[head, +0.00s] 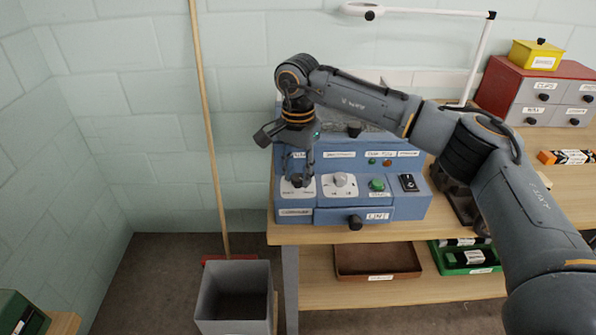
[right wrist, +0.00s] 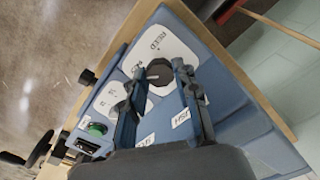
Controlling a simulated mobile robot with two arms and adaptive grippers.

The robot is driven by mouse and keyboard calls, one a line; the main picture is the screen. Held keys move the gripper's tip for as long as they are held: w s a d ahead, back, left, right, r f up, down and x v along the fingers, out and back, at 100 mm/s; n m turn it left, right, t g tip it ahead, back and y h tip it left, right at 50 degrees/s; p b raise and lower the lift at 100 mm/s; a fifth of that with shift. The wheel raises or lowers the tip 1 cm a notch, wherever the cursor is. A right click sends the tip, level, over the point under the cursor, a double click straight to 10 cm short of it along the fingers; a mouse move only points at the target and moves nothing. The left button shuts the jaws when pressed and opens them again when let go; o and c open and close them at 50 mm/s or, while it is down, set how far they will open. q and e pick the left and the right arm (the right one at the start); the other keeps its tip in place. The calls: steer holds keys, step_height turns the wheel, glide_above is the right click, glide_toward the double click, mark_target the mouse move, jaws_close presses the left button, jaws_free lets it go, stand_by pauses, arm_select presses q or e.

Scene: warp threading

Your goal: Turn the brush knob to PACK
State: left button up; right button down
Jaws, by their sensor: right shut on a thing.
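The blue machine (head: 345,200) stands on the wooden table. The left white dial plate (head: 288,196) on its sloped front carries the knob under my right gripper (head: 299,180). My right gripper reaches down from above with its fingers closed around this knob. In the right wrist view, the grey knob (right wrist: 159,73) sits between the fingertips on its white plate (right wrist: 168,45). The fingers hide part of the dial, and I cannot read which mark the knob points to. My left gripper is not in view.
A drawer with a black knob (head: 355,222) is below. A grey bin (head: 234,285) and a broom (head: 206,120) stand left of the table.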

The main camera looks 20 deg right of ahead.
mark_target(298, 177)
steer(key=shift+r, duration=0.1)
steer(key=c, duration=1.3)
jaws_free()
step_height(298, 177, up, 12)
steer(key=shift+f, duration=0.1)
